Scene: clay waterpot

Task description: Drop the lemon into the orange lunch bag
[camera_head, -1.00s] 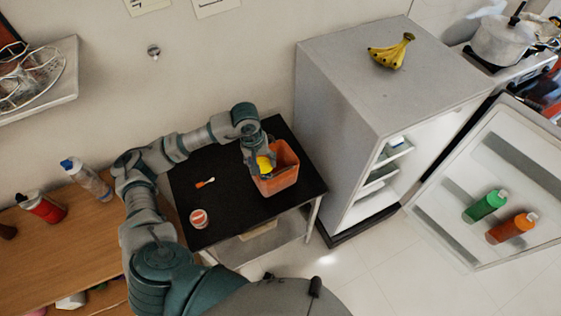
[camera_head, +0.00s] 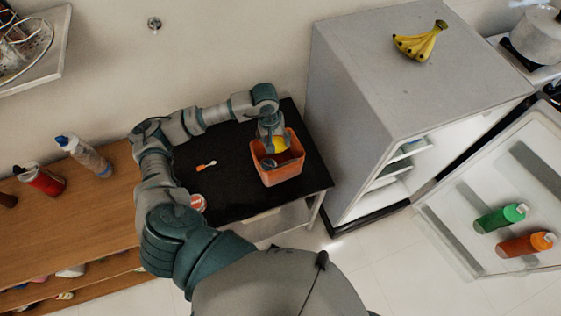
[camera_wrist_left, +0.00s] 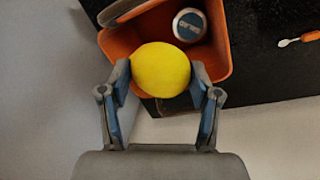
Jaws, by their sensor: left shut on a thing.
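The yellow lemon (camera_wrist_left: 160,70) is held between the two fingers of my left gripper (camera_wrist_left: 160,88) in the left wrist view. In the head view, my left gripper (camera_head: 271,138) and the lemon (camera_head: 280,143) are over the open top of the orange lunch bag (camera_head: 287,176). The bag stands on the black table and also shows behind the lemon in the left wrist view (camera_wrist_left: 218,58). A can with a pale lid (camera_wrist_left: 189,25) is inside the bag. My right gripper is not in view.
The black table (camera_head: 235,190) also bears an orange-and-white utensil (camera_head: 206,165) and a small red-and-white tub (camera_head: 198,203). A fridge (camera_head: 375,100) with its door open stands to the right, bananas (camera_head: 421,42) on top.

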